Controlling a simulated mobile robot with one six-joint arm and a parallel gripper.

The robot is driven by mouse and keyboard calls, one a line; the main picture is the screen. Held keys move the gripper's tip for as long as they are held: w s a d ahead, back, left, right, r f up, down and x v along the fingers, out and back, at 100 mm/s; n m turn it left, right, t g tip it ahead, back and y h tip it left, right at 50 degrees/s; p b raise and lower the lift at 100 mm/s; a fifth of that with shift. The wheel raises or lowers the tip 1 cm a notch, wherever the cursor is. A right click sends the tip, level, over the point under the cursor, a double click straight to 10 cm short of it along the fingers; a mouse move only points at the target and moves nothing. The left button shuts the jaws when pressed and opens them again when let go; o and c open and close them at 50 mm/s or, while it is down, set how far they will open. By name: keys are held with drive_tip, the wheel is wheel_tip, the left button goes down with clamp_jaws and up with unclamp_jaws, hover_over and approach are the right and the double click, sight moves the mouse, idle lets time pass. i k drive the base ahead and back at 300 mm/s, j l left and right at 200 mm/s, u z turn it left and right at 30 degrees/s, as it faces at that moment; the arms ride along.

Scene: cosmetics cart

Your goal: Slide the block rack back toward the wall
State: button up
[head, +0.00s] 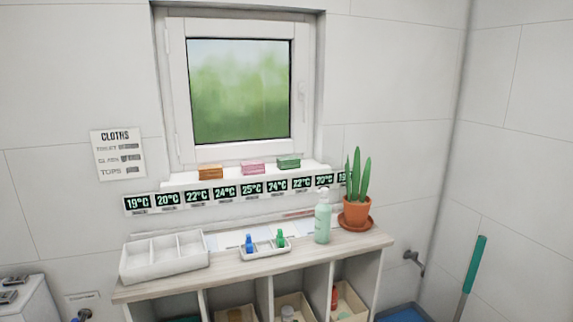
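Three small blocks, orange (210,172), pink (252,168) and green (288,162), sit spaced apart on a white ledge (180,179) under the window. I cannot tell whether this ledge is the block rack. A small white tray (267,254) holding a blue bottle (249,243) and a green bottle (280,239) stands near the front edge of the wooden counter (226,267). A strip of temperature displays (223,192) runs along the wall side, below the blocks. My gripper is not in view.
A white divided box (137,258) stands at the counter's left. A pale green pump bottle (322,221) and a potted cactus (356,212) stand at its right. Open cubbies below hold bins (297,308). A teal-handled tool (475,265) leans at the far right.

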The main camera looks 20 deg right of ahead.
sight(267, 248)
drive_tip(key=i+l+u, duration=0.2)
drive_tip(key=u, duration=0.15)
drive_tip(key=i+l+u, duration=0.5)
drive_tip(key=l+u, duration=0.15)
drive_tip(key=i+l+u, duration=0.15)
drive_tip(key=l+u, duration=0.15)
drive_tip(key=l, duration=0.15)
drive_tip(key=i+l+u, duration=0.15)
drive_tip(key=l+u, duration=0.2)
